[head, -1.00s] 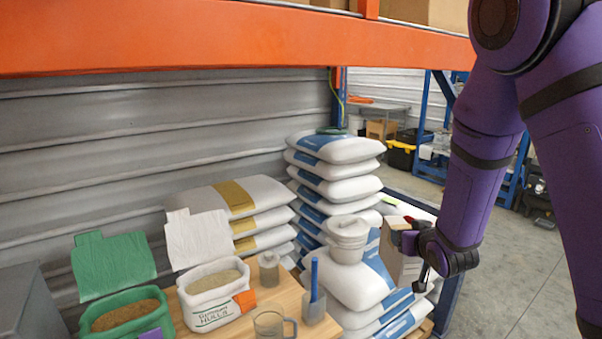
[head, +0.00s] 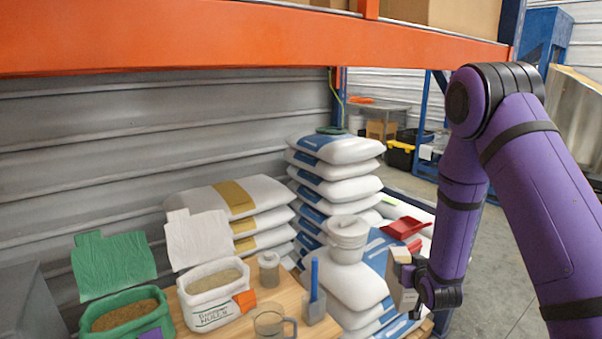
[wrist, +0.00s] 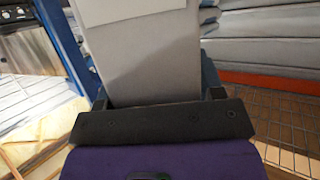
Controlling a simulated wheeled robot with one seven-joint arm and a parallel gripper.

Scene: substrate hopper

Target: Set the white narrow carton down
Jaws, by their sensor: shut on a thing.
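The white narrow carton (head: 402,284) is upright in my gripper (head: 408,277), at the right end of the wooden bench in the head view. Its upper part and pale top show; my gripper and wrist hide part of its right side. In the wrist view the carton (wrist: 150,60) fills the top middle, between the dark fingers of my gripper (wrist: 155,95). My gripper is shut on it. I cannot tell whether the carton's base touches anything.
The wooden bench (head: 290,300) holds a hulls bag (head: 212,300), a green bag (head: 125,315), a clear jug (head: 270,322) and a grey cup with a blue tool (head: 314,300). A lidded white tub (head: 347,238) and red scoop (head: 404,228) are near stacked sacks (head: 335,185). An orange beam (head: 200,38) crosses above.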

